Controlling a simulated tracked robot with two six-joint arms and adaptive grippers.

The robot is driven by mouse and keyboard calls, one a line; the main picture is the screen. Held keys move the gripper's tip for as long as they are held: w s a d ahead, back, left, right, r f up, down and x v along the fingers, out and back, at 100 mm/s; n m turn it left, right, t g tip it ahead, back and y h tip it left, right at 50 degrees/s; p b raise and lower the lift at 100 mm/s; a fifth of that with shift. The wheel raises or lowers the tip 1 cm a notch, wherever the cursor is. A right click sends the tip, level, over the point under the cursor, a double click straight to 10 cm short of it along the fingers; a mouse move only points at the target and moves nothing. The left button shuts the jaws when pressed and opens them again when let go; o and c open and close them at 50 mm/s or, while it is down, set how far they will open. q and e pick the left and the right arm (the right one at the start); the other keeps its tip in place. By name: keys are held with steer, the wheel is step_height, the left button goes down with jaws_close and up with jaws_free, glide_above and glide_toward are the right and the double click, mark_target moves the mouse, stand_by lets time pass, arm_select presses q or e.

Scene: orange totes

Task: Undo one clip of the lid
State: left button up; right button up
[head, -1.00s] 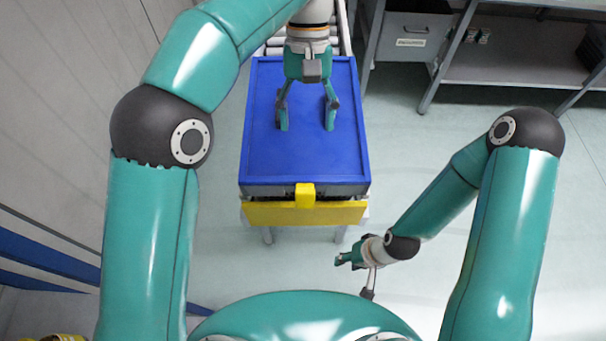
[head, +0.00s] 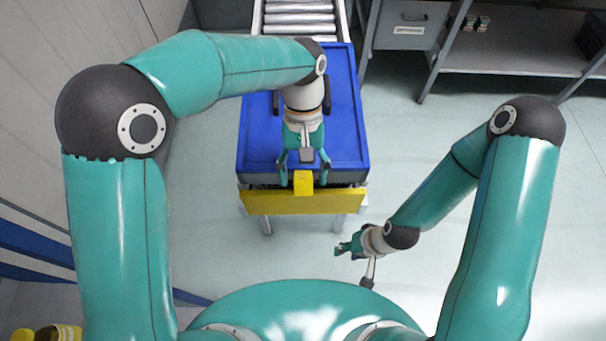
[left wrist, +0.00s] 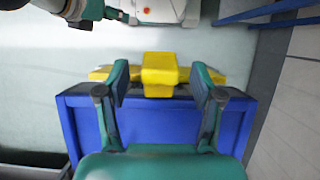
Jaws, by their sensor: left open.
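The blue lid (head: 345,135) lies flat on a tote in front of me. A yellow clip (head: 303,184) sits at the middle of its near edge; the left wrist view shows it too (left wrist: 159,70). My left gripper (head: 304,175) is open and points toward me over that edge, one finger on each side of the clip. In the left wrist view its fingers (left wrist: 161,82) are apart with a gap on both sides of the clip. Part of the lid is hidden under my left arm. My right gripper (head: 353,250) hangs low, right of the tote; its opening is unclear.
A yellow panel (head: 270,202) runs below the lid's near edge. A roller conveyor (head: 300,18) lies behind the tote. A grey shelf (head: 520,58) stands at the back right and a wall (head: 35,120) is at the left. The floor to the right is clear.

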arm_select(q)
steer(key=shift+s+f, duration=0.25)
steer(key=shift+f, duration=0.3)
steer(key=c, duration=1.2)
steer(key=shift+o, duration=0.2)
steer(key=shift+w+r+g+p, duration=0.2)
steer(key=shift+r+g+p, duration=0.25)
steer(key=shift+p, duration=0.8)
steer(key=shift+w+g+p, duration=0.15)
steer(key=shift+g+p, duration=0.2)
steer(key=shift+p, duration=0.2)
steer(key=shift+f, duration=0.2)
steer(key=o, duration=1.2)
steer(key=shift+c, duration=0.2)
